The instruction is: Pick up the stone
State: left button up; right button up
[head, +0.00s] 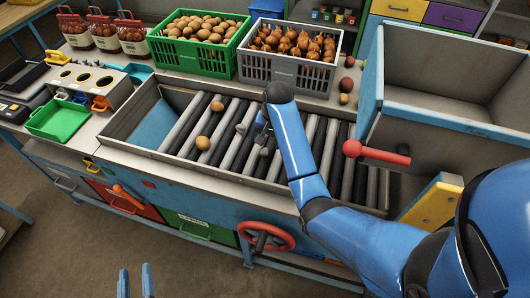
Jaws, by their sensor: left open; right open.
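A small grey lump (241,128), which looks like the stone, lies on the roller bed (228,150) just left of my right gripper (260,138). Another small greyish lump (265,152) shows just below that gripper; I cannot tell whether it is a stone. My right gripper is open over the rollers, partly hidden by my own blue arm. Whether it touches either lump is unclear. My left gripper (135,268) is open and empty at the bottom edge, in front of the bench and far from the rollers.
Two potatoes (203,142) (217,106) lie on the rollers. A green crate of potatoes (198,57) and a grey crate of onions (285,72) stand behind. A large blue-grey bin (450,120) and a red-handled lever (378,153) stand right. A green tray (57,120) is left.

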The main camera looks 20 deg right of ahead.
aim_at(265, 150)
jog(key=shift+a+f, duration=0.15)
jog(key=shift+f, duration=0.15)
jog(key=shift+w+a+f+p, duration=0.15)
jog(key=shift+f+p, duration=0.2)
jog(key=shift+f, duration=0.85)
jog(key=shift+w+a+f+p, duration=0.15)
jog(key=shift+f+p, duration=0.2)
jog(key=shift+f, duration=0.8)
jog(key=shift+r, duration=0.1)
jog(key=c, duration=1.1)
jog(key=shift+r, duration=0.1)
